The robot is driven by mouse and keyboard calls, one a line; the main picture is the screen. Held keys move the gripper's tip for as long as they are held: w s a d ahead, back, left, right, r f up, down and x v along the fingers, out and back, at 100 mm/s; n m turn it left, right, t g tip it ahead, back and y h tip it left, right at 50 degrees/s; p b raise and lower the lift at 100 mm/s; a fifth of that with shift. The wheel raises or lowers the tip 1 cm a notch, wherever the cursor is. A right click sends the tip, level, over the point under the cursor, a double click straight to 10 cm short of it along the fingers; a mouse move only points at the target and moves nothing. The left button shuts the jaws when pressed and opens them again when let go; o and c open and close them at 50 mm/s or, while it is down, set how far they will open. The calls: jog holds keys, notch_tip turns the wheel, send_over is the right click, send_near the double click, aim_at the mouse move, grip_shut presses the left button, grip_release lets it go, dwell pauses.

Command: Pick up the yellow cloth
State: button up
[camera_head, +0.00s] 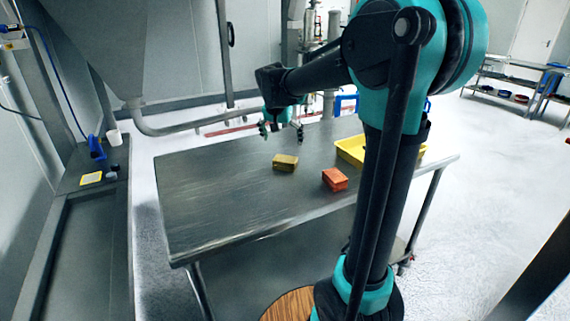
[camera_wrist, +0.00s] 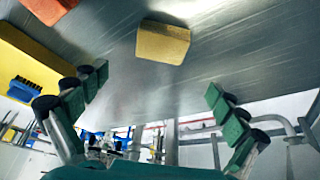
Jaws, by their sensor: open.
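The yellow cloth (camera_head: 285,163) is a small folded block lying on the metal table (camera_head: 215,200). In the wrist view the yellow cloth (camera_wrist: 163,42) lies at the upper middle, ahead of the fingers and between their lines. My gripper (camera_head: 282,128) is open and empty, above the table just behind the cloth in the head view. In the wrist view the green-padded fingers of my gripper (camera_wrist: 155,95) are spread wide on both sides, apart from the cloth.
An orange-red block (camera_head: 335,179) lies on the table to the right of the cloth. A yellow tray (camera_head: 350,150) stands farther right, partly hidden by my arm; a blue brush (camera_wrist: 36,91) shows in it. The table's left side is clear.

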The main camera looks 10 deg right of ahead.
send_over(285, 158)
jog(key=s, duration=0.1)
jog(key=f, duration=0.4)
jog(key=shift+s+a+f, duration=0.2)
jog(key=shift+a+f, duration=0.05)
jog(key=shift+s+x, duration=0.15)
jog(key=shift+x, duration=1.25)
jog(key=shift+s+x, duration=0.2)
jog(key=shift+x, duration=1.15)
jog(key=shift+a+f, duration=0.1)
jog(key=shift+a, duration=0.1)
jog(key=c, duration=1.4)
jog(key=shift+o, duration=0.2)
notch_tip(285, 158, up, 20)
